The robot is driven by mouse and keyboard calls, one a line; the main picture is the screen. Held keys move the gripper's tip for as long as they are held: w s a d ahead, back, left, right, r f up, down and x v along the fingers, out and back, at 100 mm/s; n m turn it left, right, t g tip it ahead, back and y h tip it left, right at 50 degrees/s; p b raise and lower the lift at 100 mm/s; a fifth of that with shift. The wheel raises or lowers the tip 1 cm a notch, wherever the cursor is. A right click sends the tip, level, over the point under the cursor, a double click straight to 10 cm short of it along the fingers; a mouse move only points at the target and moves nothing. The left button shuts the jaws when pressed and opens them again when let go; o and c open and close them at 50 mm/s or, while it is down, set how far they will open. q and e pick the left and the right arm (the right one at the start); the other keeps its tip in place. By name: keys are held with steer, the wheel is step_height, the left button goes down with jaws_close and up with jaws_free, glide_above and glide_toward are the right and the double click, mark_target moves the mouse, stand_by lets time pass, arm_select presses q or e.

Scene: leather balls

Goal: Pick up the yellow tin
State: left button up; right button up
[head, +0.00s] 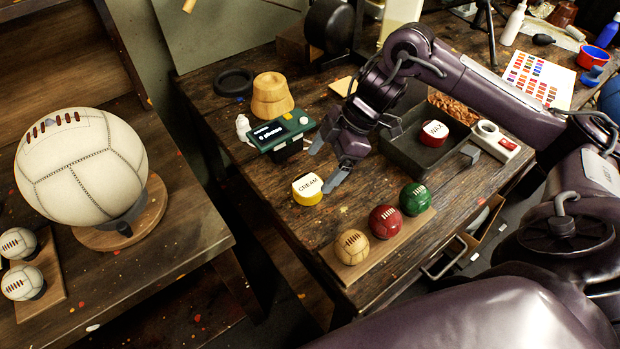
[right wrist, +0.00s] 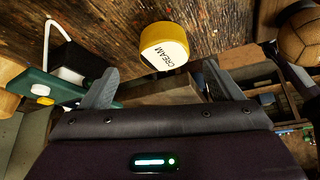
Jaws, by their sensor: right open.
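The yellow tin (head: 307,190) has a white lid marked "CREAM" and stands on the dark wooden table, left of the small balls. It also shows in the right wrist view (right wrist: 163,47), top centre, beyond the fingers. My right gripper (head: 324,168) is open just above and behind the tin in the head view. In the right wrist view its two fingers (right wrist: 158,88) are spread wide with nothing between them, and the tin appears apart from them. My left gripper is not in view.
A green device (head: 277,134) stands close left of the right gripper. A wooden strip (head: 385,243) with three small balls lies in front. A dark tray (head: 418,158) with a red tin (head: 434,133) is to the right. A large white ball (head: 82,165) is on the left bench.

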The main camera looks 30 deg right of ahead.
mark_target(308, 184)
steer(key=shift+s+a+f, duration=0.1)
steer(key=shift+a+f, duration=0.7)
steer(key=p+x, duration=0.1)
steer(key=x, duration=0.2)
steer(key=shift+f, duration=0.35)
steer(key=shift+a+f, duration=0.15)
steer(key=shift+f, duration=0.2)
steer(key=shift+a, duration=0.1)
steer(key=c, duration=1)
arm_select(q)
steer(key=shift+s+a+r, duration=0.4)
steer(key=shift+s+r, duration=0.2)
arm_select(e)
steer(key=shift+c, duration=0.6)
